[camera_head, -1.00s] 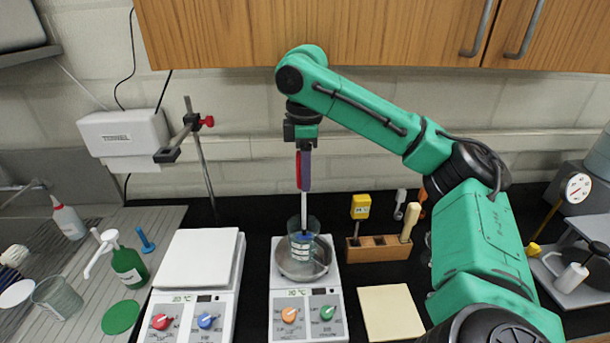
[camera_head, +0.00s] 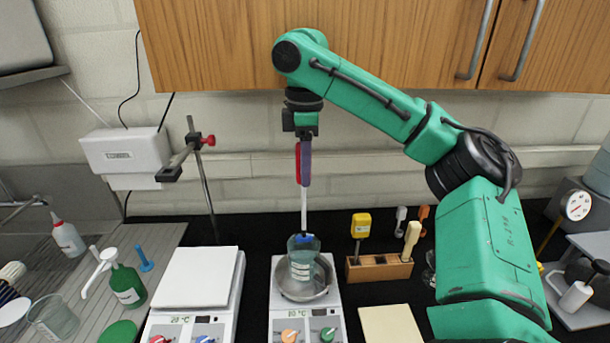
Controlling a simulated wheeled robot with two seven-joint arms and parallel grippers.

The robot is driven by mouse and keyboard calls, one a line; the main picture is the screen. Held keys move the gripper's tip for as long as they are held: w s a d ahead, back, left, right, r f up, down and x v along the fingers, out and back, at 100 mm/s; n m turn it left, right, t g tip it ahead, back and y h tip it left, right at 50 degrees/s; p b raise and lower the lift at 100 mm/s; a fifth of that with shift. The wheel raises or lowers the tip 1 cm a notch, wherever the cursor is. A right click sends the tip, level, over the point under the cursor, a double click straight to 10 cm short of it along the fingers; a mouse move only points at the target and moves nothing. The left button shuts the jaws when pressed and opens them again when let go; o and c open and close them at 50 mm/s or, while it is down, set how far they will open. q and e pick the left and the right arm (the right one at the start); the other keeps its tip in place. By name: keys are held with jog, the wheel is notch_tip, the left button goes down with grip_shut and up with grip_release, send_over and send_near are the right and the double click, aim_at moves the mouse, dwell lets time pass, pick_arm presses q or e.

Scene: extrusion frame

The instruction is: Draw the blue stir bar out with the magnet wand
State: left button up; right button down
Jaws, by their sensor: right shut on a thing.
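My right gripper (camera_head: 304,165) points straight down above the right hotplate and is shut on the upper part of the magnet wand. The magnet wand (camera_head: 303,208) hangs upright, with a red part beside the jaws and a thin white shaft below. The blue stir bar (camera_head: 303,238) shows at the wand's lower tip, about level with the beaker's rim; whether it is fully clear of the rim I cannot tell. The glass beaker (camera_head: 302,267) stands in a round metal dish (camera_head: 322,291) on the right hotplate (camera_head: 337,318). My left gripper is not in view.
A white-topped hotplate (camera_head: 199,277) and a clamp stand (camera_head: 205,185) are to the left. A wooden rack (camera_head: 380,269) with tools and a cream pad (camera_head: 391,322) are to the right. Wooden cabinets (camera_head: 390,45) hang above my arm.

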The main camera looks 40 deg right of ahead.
jog(key=shift+r, duration=1.55)
